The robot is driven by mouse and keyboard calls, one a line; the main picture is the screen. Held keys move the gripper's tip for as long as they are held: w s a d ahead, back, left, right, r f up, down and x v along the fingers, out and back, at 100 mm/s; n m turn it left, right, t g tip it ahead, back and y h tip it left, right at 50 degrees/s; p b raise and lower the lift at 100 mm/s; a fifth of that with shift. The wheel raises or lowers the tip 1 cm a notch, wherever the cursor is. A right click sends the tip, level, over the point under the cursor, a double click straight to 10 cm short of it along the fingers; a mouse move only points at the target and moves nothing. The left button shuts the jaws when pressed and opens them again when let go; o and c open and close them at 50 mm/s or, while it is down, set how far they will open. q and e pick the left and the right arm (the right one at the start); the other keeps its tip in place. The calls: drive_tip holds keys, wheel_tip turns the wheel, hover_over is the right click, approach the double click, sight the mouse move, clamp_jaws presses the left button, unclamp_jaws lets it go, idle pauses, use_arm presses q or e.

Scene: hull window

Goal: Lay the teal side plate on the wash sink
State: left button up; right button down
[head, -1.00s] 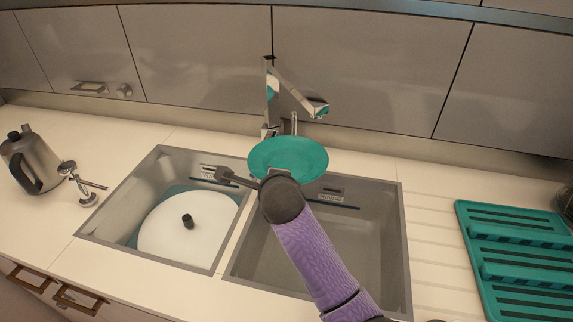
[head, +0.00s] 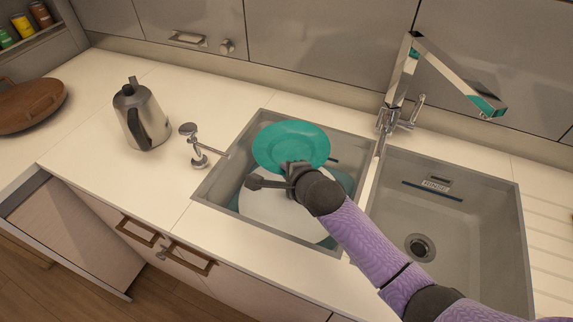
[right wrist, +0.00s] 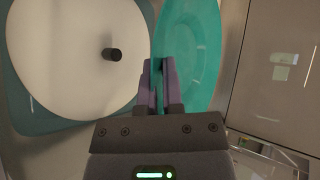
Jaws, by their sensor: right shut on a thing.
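The teal side plate (head: 291,143) is in my right gripper (head: 293,170), held at its near rim over the left sink basin. In the right wrist view the plate (right wrist: 203,50) stands nearly edge-up to the right of the fingers (right wrist: 161,80), which are shut on its rim. The left basin (head: 228,172) seems to be the wash sink; its label is hidden now. A large white round thing (head: 272,214) lies in it on something teal; its black knob (right wrist: 112,54) shows in the right wrist view. My left gripper is not in view.
The right basin (head: 465,225) is empty, with a drain. A tall chrome tap (head: 397,85) stands behind the divider. A kettle (head: 142,115) and a small chrome fitting (head: 195,145) stand left of the sinks. A brown pan-like thing (head: 30,103) lies at far left.

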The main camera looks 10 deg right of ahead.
wheel_tip(320, 180, down, 11)
drive_tip(key=b, duration=0.8)
drive_tip(key=shift+f+b, duration=0.2)
drive_tip(key=shift+b, duration=0.15)
drive_tip(key=shift+f, duration=0.1)
drive_tip(key=shift+f+b, duration=0.45)
drive_tip(key=shift+f, duration=0.2)
